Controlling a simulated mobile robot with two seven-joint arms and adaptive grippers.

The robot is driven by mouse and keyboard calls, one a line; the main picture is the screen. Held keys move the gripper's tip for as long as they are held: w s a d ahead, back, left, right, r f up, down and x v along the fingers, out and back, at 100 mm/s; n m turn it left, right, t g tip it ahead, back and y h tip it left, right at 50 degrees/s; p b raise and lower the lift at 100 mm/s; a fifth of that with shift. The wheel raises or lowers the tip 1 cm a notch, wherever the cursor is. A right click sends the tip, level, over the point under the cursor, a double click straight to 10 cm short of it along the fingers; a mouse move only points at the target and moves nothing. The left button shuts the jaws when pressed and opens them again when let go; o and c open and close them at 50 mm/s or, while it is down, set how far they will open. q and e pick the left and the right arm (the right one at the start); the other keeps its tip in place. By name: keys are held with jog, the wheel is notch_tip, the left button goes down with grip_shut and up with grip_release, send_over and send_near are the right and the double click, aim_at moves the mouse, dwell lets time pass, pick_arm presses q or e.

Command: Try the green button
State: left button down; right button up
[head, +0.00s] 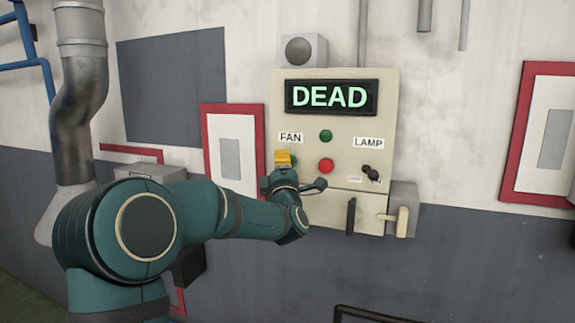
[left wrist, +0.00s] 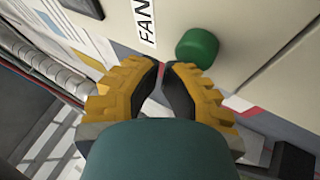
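A cream control panel (head: 300,200) on the wall has a display (head: 331,97) reading "DEAD". A green button (head: 293,161) under the FAN label is mostly hidden behind my left gripper (head: 283,159). In the left wrist view this green button (left wrist: 197,47) stands out from the panel beside the FAN label, just beyond the yellow fingertips (left wrist: 163,68). The fingers are together with nothing between them, and a small gap to the button shows. A second round green piece (head: 326,136) sits above a red button (head: 326,166). My right gripper is out of view.
A black switch (head: 371,172) sits under the LAMP label. A dark handle (head: 350,216) and a cream lever (head: 402,222) stick out at the panel's lower part. A grey box (head: 304,50) is above the panel. A dark rail (head: 365,314) is below.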

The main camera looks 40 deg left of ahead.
pick_arm(q)
jog(key=shift+w+a+b, duration=0.15)
jog(key=shift+w+b, duration=0.15)
jog(key=shift+w, duration=0.1)
dwell(0.3)
jog(key=shift+s, duration=0.1)
jog(key=shift+s+d+b, duration=0.3)
jog(key=shift+s+b, duration=0.4)
jog(key=shift+b, duration=0.3)
jog(key=s+b, duration=0.1)
jog(key=s+d+b, duration=0.1)
jog(key=s, duration=0.1)
jog(key=s+b, duration=0.1)
jog(key=b, duration=0.1)
jog(key=shift+s+d, duration=0.25)
jog(key=shift+s, duration=0.15)
